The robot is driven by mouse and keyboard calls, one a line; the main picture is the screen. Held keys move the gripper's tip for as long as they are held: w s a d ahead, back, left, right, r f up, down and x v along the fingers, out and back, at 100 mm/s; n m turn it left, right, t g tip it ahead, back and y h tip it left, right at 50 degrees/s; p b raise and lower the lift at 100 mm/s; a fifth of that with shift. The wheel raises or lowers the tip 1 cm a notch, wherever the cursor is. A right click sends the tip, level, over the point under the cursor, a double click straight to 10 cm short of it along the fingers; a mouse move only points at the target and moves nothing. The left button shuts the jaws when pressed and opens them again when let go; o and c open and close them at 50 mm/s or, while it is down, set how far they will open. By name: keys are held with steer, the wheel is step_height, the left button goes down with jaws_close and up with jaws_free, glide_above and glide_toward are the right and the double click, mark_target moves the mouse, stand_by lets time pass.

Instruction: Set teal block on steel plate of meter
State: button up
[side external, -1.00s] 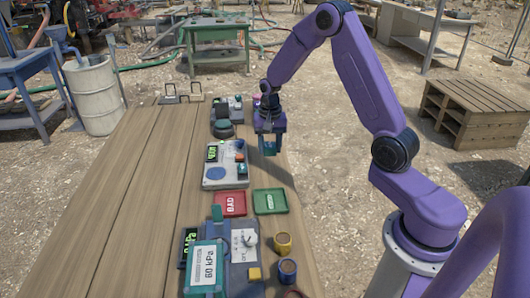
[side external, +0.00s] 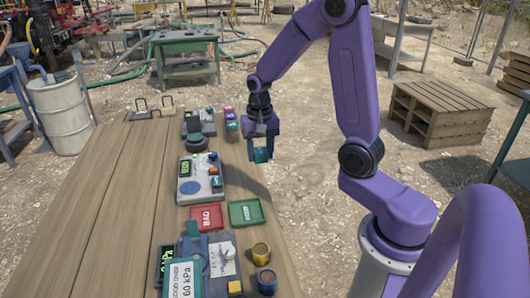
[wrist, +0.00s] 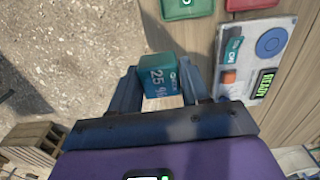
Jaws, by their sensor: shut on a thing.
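My gripper (side external: 260,160) is shut on a teal block (side external: 262,154), held in the air beyond the right edge of the bench. In the wrist view the block (wrist: 162,76) sits between the fingers of my gripper (wrist: 160,88), with "25 %" on its face. The meter with a lit green display (side external: 200,178) is on the bench, left of my gripper; it carries a round blue pad and small teal and orange blocks. It also shows at the right of the wrist view (wrist: 290,75). I cannot tell which surface is the steel plate.
A red tray (side external: 206,217) and a green tray (side external: 246,213) lie in front of the meter. Another device with a dark round top (side external: 196,143) stands behind it. A gauge unit (side external: 222,262), yellow cup (side external: 261,252) and blue cup (side external: 266,281) are nearer.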

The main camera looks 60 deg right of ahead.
steer(key=w+a+n, duration=0.2)
steer(key=w+a, duration=0.3)
steer(key=w, duration=0.5)
steer(key=n, duration=0.2)
glide_above(190, 187)
step_height(190, 187, down, 3)
steer(key=shift+a+f, duration=0.1)
steer(key=shift+f, duration=2.2)
steer(key=shift+f, duration=1.1)
steer(key=o, duration=1.5)
steer(key=shift+o, duration=0.2)
step_height(190, 187, up, 8)
steer(key=shift+f, duration=0.25)
